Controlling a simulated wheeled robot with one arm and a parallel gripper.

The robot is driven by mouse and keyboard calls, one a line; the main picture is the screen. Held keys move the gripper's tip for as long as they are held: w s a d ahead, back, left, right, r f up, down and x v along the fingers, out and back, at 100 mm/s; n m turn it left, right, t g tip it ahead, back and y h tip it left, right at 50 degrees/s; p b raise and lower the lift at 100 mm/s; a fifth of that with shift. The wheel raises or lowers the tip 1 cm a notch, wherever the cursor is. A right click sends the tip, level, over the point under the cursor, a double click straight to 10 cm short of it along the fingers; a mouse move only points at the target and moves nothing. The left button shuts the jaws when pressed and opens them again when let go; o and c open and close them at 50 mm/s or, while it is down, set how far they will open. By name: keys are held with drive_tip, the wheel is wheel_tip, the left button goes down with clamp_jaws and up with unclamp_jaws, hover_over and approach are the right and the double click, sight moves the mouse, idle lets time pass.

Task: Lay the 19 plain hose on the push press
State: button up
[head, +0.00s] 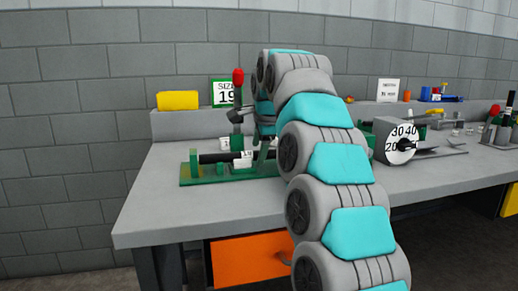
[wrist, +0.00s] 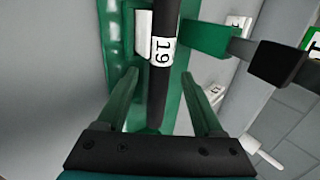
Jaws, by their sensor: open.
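A black hose (wrist: 165,25) with a white 19 label lies along the green push press (wrist: 118,35) in the wrist view. In the head view, the hose (head: 214,158) lies level across the green press (head: 195,177), near the bench's left end. My gripper (wrist: 160,76) is open, with one finger on each side of the hose just below its label; the fingers look apart from it. In the head view, my gripper (head: 264,152) is at the right part of the press, and my arm hides that end.
A SIZE 19 sign (head: 224,93) and a yellow block (head: 178,100) stand on the back ledge. A red-knobbed lever (head: 238,78) rises behind the press. A numbered dial (head: 401,142) stands to the right. The bench front left (head: 170,215) is clear.

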drive_tip(key=v, duration=0.7)
drive_tip(key=shift+s+r+p, duration=0.2)
drive_tip(key=shift+r+p, duration=0.1)
drive_tip(key=shift+r, duration=0.05)
drive_tip(key=shift+s, duration=0.1)
